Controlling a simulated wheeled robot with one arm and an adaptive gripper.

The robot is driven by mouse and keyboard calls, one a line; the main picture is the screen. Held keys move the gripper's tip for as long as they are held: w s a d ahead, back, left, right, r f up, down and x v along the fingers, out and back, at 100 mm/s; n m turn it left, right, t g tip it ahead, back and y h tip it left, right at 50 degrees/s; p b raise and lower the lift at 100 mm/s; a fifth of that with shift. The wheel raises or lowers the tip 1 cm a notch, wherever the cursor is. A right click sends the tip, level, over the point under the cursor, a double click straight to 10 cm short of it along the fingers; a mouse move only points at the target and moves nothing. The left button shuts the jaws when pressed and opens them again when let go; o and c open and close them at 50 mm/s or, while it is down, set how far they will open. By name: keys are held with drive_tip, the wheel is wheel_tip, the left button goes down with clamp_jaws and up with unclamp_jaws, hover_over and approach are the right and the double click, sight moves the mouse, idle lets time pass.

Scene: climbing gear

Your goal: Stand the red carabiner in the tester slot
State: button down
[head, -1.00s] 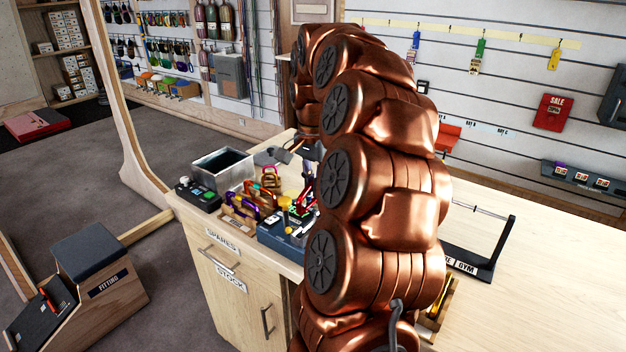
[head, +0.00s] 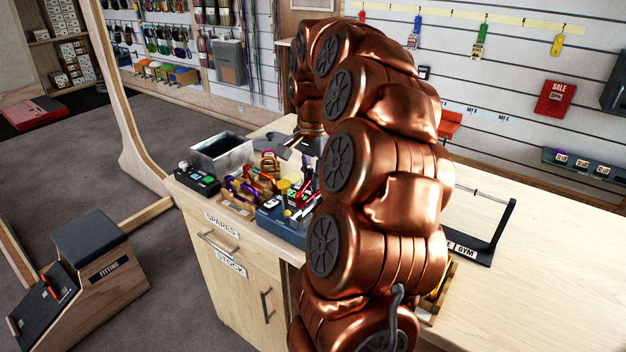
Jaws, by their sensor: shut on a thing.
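The tester (head: 272,224) is a blue-grey box with a yellow knob (head: 283,186), at the front edge of the wooden counter. My gripper (head: 307,183) is at the tester's right part, beside my copper arm. It is shut on the red carabiner (head: 299,199), which shows as a small red shape just above or at the tester's top. The arm and dark fingers partly hide it. I cannot see the slot, nor tell whether the carabiner touches it or stands upright.
Left of the tester, a wooden rack (head: 237,205) holds coloured carabiners. A grey metal bin (head: 222,153) and a dark box with a green button (head: 205,183) stand farther left. A black stand with a bar (head: 488,235) is right of my arm. The counter's right side is mostly clear.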

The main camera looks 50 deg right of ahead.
sight(313, 194)
drive_tip(key=shift+f, duration=0.1)
idle(0.3)
drive_tip(key=shift+f+b, duration=0.65)
drive_tip(key=shift+b, duration=0.05)
drive_tip(key=shift+f+b, duration=0.85)
drive_tip(key=shift+f, duration=0.3)
drive_tip(key=shift+f+b, duration=0.55)
drive_tip(key=shift+f, duration=0.05)
drive_tip(key=c, duration=1.2)
unclamp_jaws()
wheel_tip(313, 194, up, 11)
drive_tip(key=shift+f, duration=0.1)
drive_tip(key=shift+r, duration=0.65)
